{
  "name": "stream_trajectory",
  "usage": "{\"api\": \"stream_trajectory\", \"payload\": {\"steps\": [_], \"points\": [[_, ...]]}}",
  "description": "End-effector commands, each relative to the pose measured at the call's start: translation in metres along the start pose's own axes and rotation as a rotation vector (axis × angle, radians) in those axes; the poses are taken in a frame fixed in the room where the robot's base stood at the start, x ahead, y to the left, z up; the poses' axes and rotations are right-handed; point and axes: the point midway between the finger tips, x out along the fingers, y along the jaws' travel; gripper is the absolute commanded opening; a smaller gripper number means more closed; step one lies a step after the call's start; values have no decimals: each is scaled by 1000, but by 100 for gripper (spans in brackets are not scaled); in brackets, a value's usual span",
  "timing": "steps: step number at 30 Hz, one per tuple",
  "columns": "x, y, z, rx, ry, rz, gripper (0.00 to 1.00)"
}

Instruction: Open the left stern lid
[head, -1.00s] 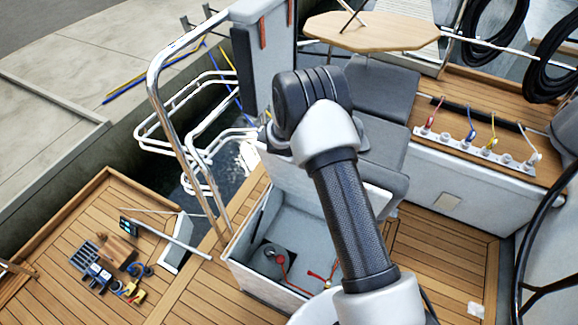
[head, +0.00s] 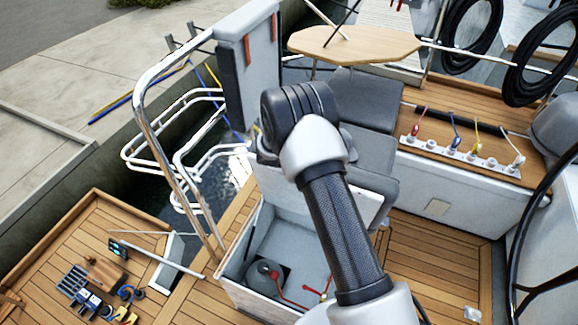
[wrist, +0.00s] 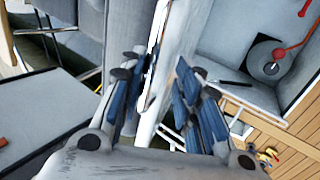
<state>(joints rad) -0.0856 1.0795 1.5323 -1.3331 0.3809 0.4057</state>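The stern locker (head: 238,288) is uncovered, and its grey inside shows in the head view. Its pale lid (head: 368,203) stands raised at the locker's far side, partly hidden behind my arm. In the wrist view, a pale panel edge that looks like the lid (wrist: 172,60) runs between the fingers of my gripper (wrist: 160,95). The blue-padded fingers are apart, one on each side of that edge. A gap shows on the right; I cannot tell whether the left finger touches it. My gripper is hidden in the head view.
A round grey fitting with a red handle (head: 262,272) sits inside the locker. A steel rail (head: 165,150) rises left of it. Grey seats (head: 368,110) and a wooden table (head: 355,45) stand behind. Loose items, including a wooden block (head: 105,272), lie on the left deck.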

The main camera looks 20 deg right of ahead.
Motion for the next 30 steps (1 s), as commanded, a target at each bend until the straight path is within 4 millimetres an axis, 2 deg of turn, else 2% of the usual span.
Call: {"api": "stream_trajectory", "payload": {"steps": [8, 11, 21, 25, 30], "points": [[-4, -1, 1, 0, -2, -2, 29], [-18, 0, 0, 0, -1, -1, 29], [-89, 1, -1, 0, 2, 1, 29], [-108, 0, -1, -1, 1, 0, 29], [-119, 0, 0, -1, 0, -1, 29]]}}
